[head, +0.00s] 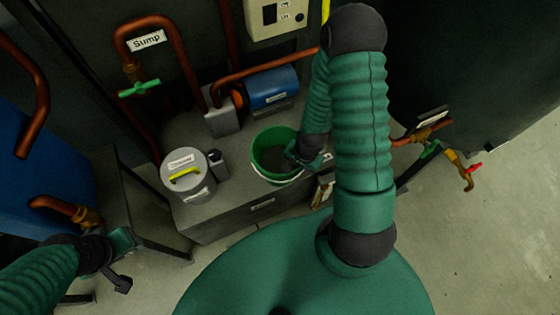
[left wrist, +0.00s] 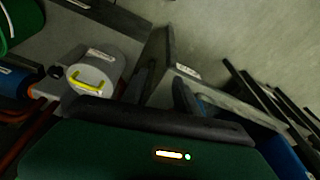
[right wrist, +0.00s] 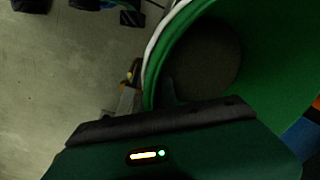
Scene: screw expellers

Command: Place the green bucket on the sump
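The green bucket (head: 262,162), open at the top with a pale rim, is upright over the front part of the grey sump top (head: 236,180). I cannot tell whether its base touches the sump. My right gripper (head: 304,152) is at the bucket's right rim. In the right wrist view the bucket (right wrist: 275,60) fills the right side; one dark finger shows inside its wall, and the gripper appears shut on the rim. The outer finger is not clear. My left gripper (head: 121,262) is open and empty at lower left, apart from the bucket; its fingers show in the left wrist view (left wrist: 162,88).
A grey lidded canister (head: 187,182) with a yellow handle stands left of the bucket, beside a small dark container (head: 217,163). A blue motor (head: 270,88) and copper pipes are behind. A blue machine (head: 45,165) is at left. Valves (head: 425,137) stick out at right above open floor.

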